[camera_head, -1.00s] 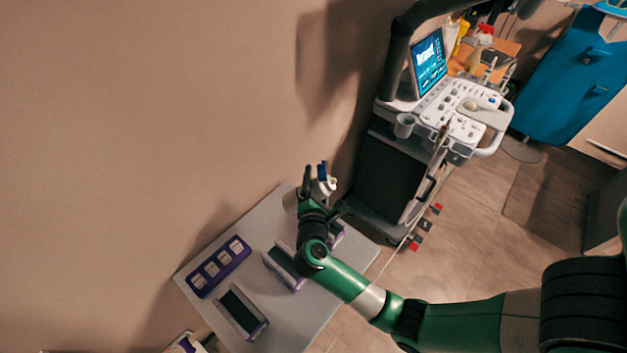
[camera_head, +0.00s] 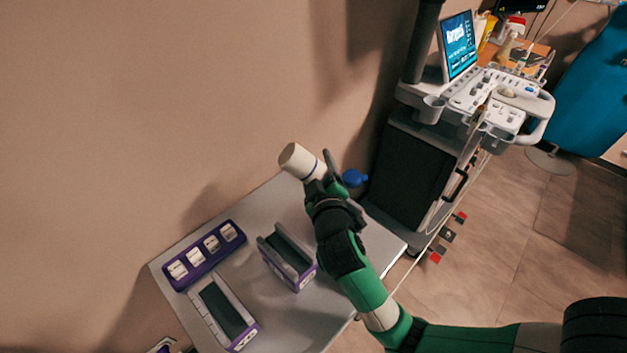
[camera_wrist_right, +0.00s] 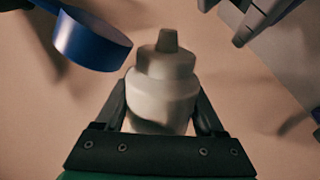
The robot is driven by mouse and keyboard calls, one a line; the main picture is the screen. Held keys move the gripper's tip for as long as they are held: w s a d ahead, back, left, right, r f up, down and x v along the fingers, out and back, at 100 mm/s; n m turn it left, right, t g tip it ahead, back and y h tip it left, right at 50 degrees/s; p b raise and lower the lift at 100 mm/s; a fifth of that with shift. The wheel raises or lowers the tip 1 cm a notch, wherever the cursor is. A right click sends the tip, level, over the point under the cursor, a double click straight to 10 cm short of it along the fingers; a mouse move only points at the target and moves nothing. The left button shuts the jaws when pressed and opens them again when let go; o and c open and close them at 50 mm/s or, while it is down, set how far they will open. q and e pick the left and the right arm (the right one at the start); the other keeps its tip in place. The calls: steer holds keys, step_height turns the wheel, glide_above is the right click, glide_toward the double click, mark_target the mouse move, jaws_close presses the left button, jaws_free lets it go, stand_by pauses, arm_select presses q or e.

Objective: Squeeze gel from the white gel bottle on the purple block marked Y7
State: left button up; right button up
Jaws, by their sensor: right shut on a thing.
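My right gripper (camera_head: 328,168) is shut on the white gel bottle (camera_head: 300,161), held tilted over the table's back edge. In the right wrist view the bottle (camera_wrist_right: 160,88) sits between the fingers, its narrow grey nozzle (camera_wrist_right: 167,42) at the top of the picture. A blue round piece (camera_head: 354,177) is beside the gripper; it also shows in the wrist view (camera_wrist_right: 92,42), apart from the nozzle. Two purple-and-grey blocks with dark tops, a middle one (camera_head: 288,258) and a front one (camera_head: 225,312), stand on the table. Their markings are too small to read. My left gripper is out of view.
A long purple block (camera_head: 203,256) with several white squares lies at the table's left. The grey table (camera_head: 283,205) stands against a beige wall. An ultrasound cart (camera_head: 420,165) stands close at the right. My right arm covers the table's right part.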

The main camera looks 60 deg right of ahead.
arm_select(q)
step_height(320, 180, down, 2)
steer(key=shift+b, duration=0.45)
arm_select(e)
steer(key=shift+s+d+f+m, duration=0.1)
steer(key=shift+s+f+m, duration=0.1)
steer(key=shift+m, duration=0.5)
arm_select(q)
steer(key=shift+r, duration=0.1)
arm_select(e)
steer(key=shift+o, duration=0.9)
steer(key=c, duration=0.8)
